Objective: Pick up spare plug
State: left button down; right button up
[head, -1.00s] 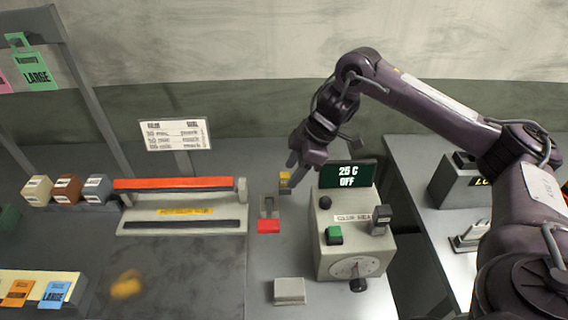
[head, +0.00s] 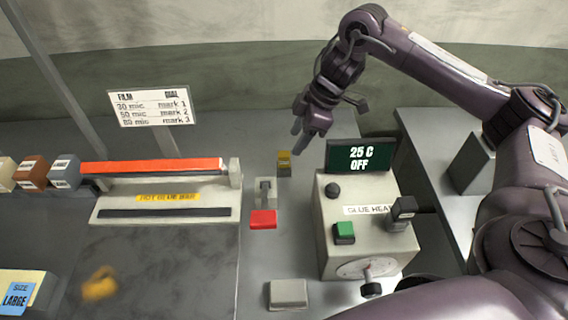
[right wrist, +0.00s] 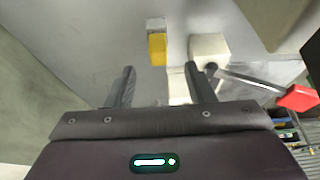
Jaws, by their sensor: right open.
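A small block with a yellow top and a grey lower part (head: 284,163) stands on the grey bench behind the red-handled lever. I take it for the spare plug, though no label on it can be read. My right gripper (head: 298,143) is open and empty, with its fingers just above and to the right of the block in the head view. In the right wrist view the yellow block (right wrist: 157,49) lies beyond the open fingertips (right wrist: 162,76), roughly in line with the gap between them. My left gripper is not in view.
The lever with a red handle (head: 263,219) stands just in front of the block. The glue heater box (head: 335,240), its screen (head: 359,156) reading 25 C OFF, is close on the right. The hot glue bar (head: 160,214) is to the left.

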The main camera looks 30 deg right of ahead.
aim_at(285, 153)
jog(key=x, duration=0.2)
jog(key=shift+f, duration=0.35)
jog(key=x, duration=0.2)
jog(key=p+x, duration=0.1)
jog(key=x, duration=0.1)
jog(key=shift+w+a, duration=0.25)
jog(key=shift+a, duration=0.05)
jog(key=shift+w+a+f, duration=0.15)
jog(key=shift+a+f, duration=0.05)
jog(key=shift+f, duration=0.35)
grip_shut()
jog(key=shift+r, duration=0.1)
